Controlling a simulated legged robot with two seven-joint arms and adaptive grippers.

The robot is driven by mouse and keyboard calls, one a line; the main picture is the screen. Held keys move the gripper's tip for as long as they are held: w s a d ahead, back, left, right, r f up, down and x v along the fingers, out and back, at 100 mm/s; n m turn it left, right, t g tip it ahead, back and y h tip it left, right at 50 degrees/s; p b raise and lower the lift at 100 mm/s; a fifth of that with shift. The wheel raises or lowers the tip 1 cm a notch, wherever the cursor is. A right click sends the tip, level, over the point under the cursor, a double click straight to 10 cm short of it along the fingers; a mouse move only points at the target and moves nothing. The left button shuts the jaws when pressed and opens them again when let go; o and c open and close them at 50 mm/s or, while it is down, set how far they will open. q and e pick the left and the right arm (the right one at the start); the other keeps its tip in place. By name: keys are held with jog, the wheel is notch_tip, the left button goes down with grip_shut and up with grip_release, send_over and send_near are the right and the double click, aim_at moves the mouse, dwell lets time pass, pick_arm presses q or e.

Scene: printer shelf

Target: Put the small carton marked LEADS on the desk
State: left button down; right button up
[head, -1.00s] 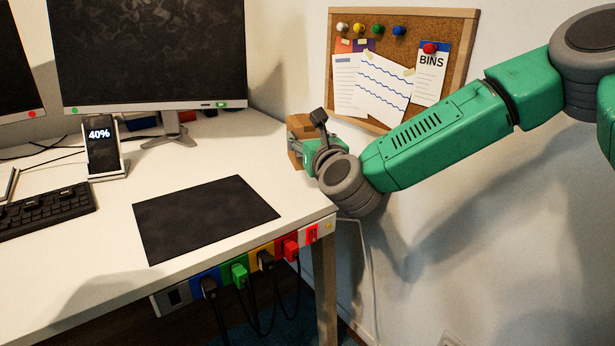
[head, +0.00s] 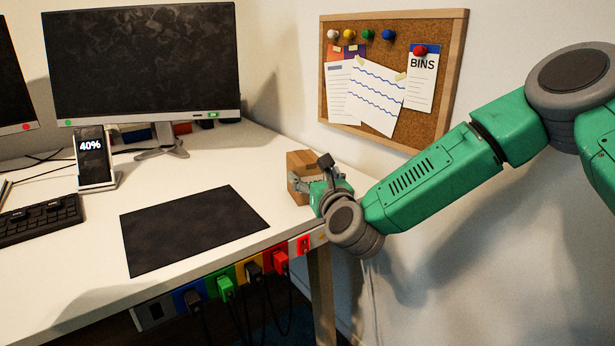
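A small brown carton (head: 299,161) is at the right end of the white desk (head: 240,160), near its right edge. My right gripper (head: 313,178) is at the carton's near side, with one dark finger at its left and one at its upper right. It looks shut on the carton. The gripper hides much of the carton's front, and I cannot read LEADS on it. I cannot tell whether the carton's base touches the desk top or is a little above it. My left gripper is not in view.
A dark mat (head: 190,230) lies on the desk, with bare desk around it. A monitor (head: 140,65), a phone on a stand (head: 93,158) and a keyboard (head: 35,220) stand left. A power strip with plugs (head: 225,285) runs along the front edge. A cork board (head: 430,110) hangs behind.

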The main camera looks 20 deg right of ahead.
aim_at(307, 175)
jog(key=shift+d, duration=0.3)
jog(key=shift+a, duration=0.3)
jog(key=s+a, duration=0.1)
jog(key=s+a+p, duration=0.1)
jog(key=shift+s+r, duration=0.3)
jog(key=shift+r, duration=0.1)
jog(key=s+d+p, duration=0.1)
jog(key=s+d, duration=0.1)
jog(key=s, duration=0.7)
jog(key=s+a+f+n+g+y, duration=0.2)
jog(key=s+f+n+g, duration=0.2)
jog(key=s+f+n, duration=0.5)
jog(key=s+a+f+n+g+y, duration=0.2)
jog(key=s+f+n+g, duration=0.3)
jog(key=f+n, duration=0.7)
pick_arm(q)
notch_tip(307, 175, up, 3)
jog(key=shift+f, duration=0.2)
pick_arm(e)
jog(key=s+d+f+n+g+h, duration=0.1)
jog(key=s+d+f+n+g, duration=0.3)
jog(key=s+n, duration=0.4)
jog(key=s+d+f+n+g+h, duration=0.2)
jog(key=s+d+f+n+g, duration=0.2)
jog(key=s+d+f+n, duration=0.3)
jog(key=s+f, duration=0.1)
jog(key=s, duration=0.4)
jog(key=shift+s+f+n+h, duration=0.15)
jog(key=shift+s+n+h, duration=0.15)
jog(key=shift+n, duration=0.1)
